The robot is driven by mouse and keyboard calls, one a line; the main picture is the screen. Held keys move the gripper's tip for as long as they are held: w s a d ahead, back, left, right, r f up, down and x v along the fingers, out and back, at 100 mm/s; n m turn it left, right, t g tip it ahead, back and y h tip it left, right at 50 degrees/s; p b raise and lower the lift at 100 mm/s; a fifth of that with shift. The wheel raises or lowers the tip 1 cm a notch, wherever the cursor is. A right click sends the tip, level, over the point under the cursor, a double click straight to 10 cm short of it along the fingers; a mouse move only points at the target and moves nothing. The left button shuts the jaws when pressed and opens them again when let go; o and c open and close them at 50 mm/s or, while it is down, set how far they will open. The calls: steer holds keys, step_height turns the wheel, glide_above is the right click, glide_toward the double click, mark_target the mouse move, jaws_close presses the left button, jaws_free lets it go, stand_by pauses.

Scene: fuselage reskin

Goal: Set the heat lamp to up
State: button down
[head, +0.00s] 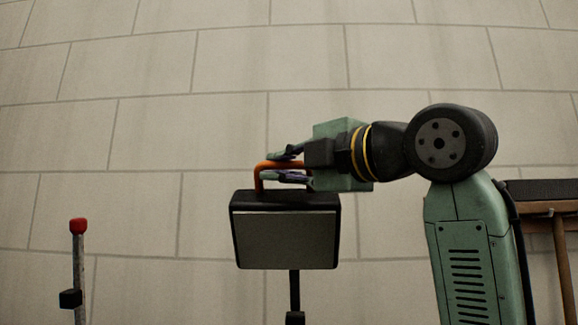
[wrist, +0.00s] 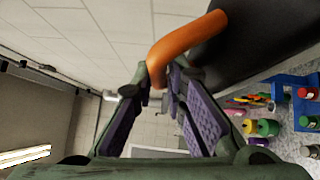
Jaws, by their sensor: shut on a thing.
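The heat lamp (head: 285,240) stands on a thin dark post in the middle of the head view. It is a dark box with a grey front panel that looks nearly upright, facing the camera. An orange handle (head: 257,178) rises from its top. My gripper (head: 285,165) comes in from the right, with one finger above and one below the handle's top bar, shut on it. In the wrist view the orange handle (wrist: 185,45) passes between the purple-padded fingertips, and the dark lamp housing is at the upper right. The far end of the handle is hidden by my gripper.
A grey pole with a red cap (head: 78,226) stands at the left. A wooden-framed piece with a dark top (head: 545,190) is at the right edge. The wrist view shows a blue rack (wrist: 288,88) with colourful items. The wall behind the lamp is bare.

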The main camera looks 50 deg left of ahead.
steer(key=shift+a+f, duration=0.1)
steer(key=shift+a, duration=0.15)
steer(key=c, duration=1.7)
jaws_free()
steer(key=shift+s+a, duration=0.1)
steer(key=shift+a, duration=0.1)
steer(key=shift+o, duration=0.2)
steer(key=shift+d, duration=0.15)
steer(key=w+d, duration=0.1)
steer(key=d, duration=1)
steer(key=shift+d+f, duration=0.4)
steer(key=shift+s, duration=0.1)
